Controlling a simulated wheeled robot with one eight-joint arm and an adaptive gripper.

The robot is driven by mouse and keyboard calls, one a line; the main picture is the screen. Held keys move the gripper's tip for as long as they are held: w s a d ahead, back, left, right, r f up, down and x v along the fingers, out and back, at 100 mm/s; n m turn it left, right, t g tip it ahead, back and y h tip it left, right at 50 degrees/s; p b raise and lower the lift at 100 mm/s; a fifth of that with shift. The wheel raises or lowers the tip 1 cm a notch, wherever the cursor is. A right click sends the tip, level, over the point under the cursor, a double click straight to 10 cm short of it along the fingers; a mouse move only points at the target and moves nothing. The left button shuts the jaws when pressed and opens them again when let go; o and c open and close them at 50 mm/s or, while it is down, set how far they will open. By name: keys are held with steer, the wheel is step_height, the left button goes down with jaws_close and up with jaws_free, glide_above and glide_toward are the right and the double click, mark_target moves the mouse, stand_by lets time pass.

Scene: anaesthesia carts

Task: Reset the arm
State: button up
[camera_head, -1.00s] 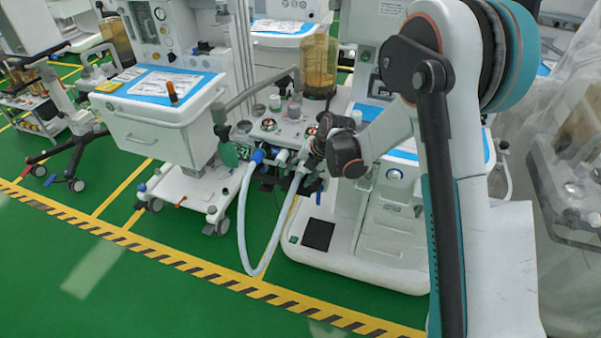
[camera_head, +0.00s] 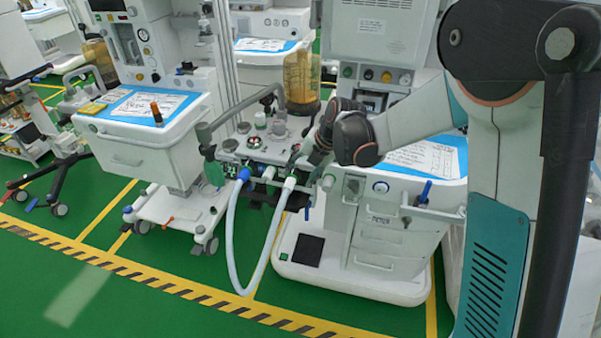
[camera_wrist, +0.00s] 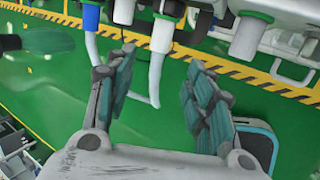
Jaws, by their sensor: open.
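My arm reaches in from the right of the head view to the anaesthesia cart in the middle. My gripper (camera_wrist: 160,78) is open in the wrist view, with its two dark, teal-padded fingers apart and nothing held between them. In the head view its fingers are dark and partly hidden against the cart's valve block (camera_head: 258,150). A pale looped hose (camera_head: 233,245) hangs from this block, with a blue connector (camera_head: 243,174) on the left and a white connector (camera_head: 290,183) on the right. The white connector (camera_wrist: 163,35) shows just beyond the fingertips in the wrist view.
A second cart with a white drawer (camera_head: 135,150) stands at left. The middle cart's blue-topped work surface (camera_head: 425,158) lies beneath my forearm. An amber canister (camera_head: 300,75) stands behind the valve block. Green floor (camera_head: 150,305) is clear in front, beyond striped tape (camera_head: 160,280).

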stand_by(0.3)
steer(key=s+d+r+m+t+h, duration=0.2)
steer(key=s+d+r+m, duration=0.5)
steer(key=s+r+m, duration=0.65)
steer(key=s+d+m+t+h, duration=0.1)
steer(key=s+d+m, duration=0.2)
steer(key=s+m, duration=0.5)
steer(key=s+d+m+h, duration=0.1)
steer(key=s+d+m, duration=0.3)
steer(key=s+m, duration=0.4)
steer(key=shift+s+m+t, duration=0.35)
steer(key=shift+m+t, duration=0.05)
steer(key=shift+m, duration=0.65)
steer(key=shift+c, duration=0.3)
